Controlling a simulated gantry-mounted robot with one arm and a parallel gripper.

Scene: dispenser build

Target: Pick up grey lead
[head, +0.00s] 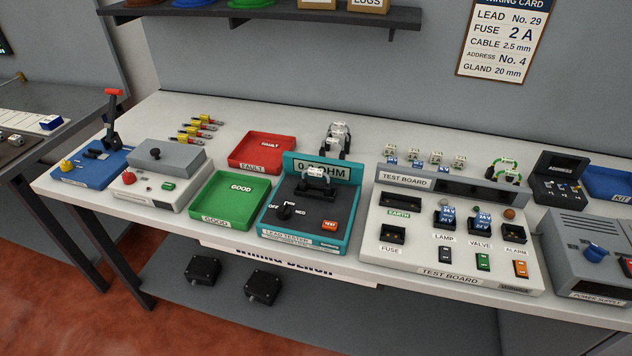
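No thing in view can be picked out for certain as the grey lead. A small white-and-black item (337,138) stands on the bench just behind the teal lead tester (285,237); it may be a lead, but it is too small to tell. Another small pale-and-black piece (316,178) sits on the upper part of the tester, below its display. Two green looped leads (503,168) stand behind the right end of the test board (460,276). My gripper is not in view.
A green GOOD tray (213,219) and red FAULT tray (285,150) stand left of the tester. Several yellow-and-red pieces (200,128) lie at the back left. A grey power supply (590,240) is at the right. A shelf (390,17) overhangs the back.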

